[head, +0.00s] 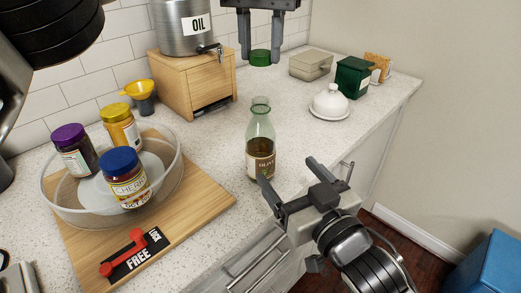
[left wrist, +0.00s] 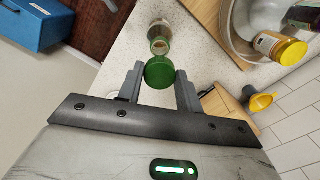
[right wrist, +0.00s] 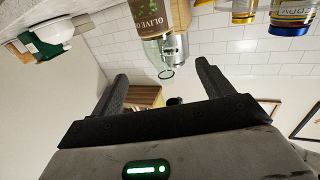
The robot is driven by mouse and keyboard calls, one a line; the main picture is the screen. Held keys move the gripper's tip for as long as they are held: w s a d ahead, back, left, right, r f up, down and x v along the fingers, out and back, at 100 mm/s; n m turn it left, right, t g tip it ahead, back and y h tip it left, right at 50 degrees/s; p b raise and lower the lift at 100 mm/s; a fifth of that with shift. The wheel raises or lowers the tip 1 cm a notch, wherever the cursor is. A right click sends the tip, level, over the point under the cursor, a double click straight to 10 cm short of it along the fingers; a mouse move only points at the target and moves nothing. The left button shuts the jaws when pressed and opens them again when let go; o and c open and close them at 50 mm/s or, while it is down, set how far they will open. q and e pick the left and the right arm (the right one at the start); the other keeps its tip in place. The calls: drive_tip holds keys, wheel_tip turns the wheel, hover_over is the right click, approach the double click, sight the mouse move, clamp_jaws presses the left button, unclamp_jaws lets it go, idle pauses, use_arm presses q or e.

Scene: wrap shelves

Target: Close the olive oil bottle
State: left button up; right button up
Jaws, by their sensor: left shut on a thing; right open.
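The olive oil bottle (head: 261,148) stands upright on the counter, open-topped, its clear neck above a dark label. It also shows in the left wrist view (left wrist: 160,38) and, upside down, in the right wrist view (right wrist: 174,18). My left gripper (head: 261,58) is shut on the green cap (head: 260,58) and holds it above the bottle's height; the cap also shows between the fingers in the left wrist view (left wrist: 160,72). My right gripper (head: 291,175) is open and empty, close to the lower right side of the bottle, not around it.
A glass bowl (head: 55,207) with several jars sits on a wooden board (head: 205,205) at left. A wooden box (head: 178,85) carries the oil can (head: 185,28). A white butter dish (head: 330,102) and a green box (head: 352,76) stand back right. Counter around the bottle is clear.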

sight(267, 146)
drive_tip(key=shift+w, duration=0.1)
use_arm(q)
drive_tip(key=shift+w, duration=0.1)
use_arm(e)
drive_tip(key=x, duration=1.2)
use_arm(q)
drive_tip(key=shift+f, duration=0.1)
use_arm(e)
drive_tip(key=c, duration=1.5)
use_arm(q)
drive_tip(key=shift+f, duration=2.4)
use_arm(e)
drive_tip(key=shift+o, duration=0.2)
drive_tip(key=shift+f, duration=0.1)
use_arm(q)
drive_tip(key=shift+f, duration=0.15)
drive_tip(key=shift+f, duration=0.75)
drive_tip(key=shift+f, duration=0.6)
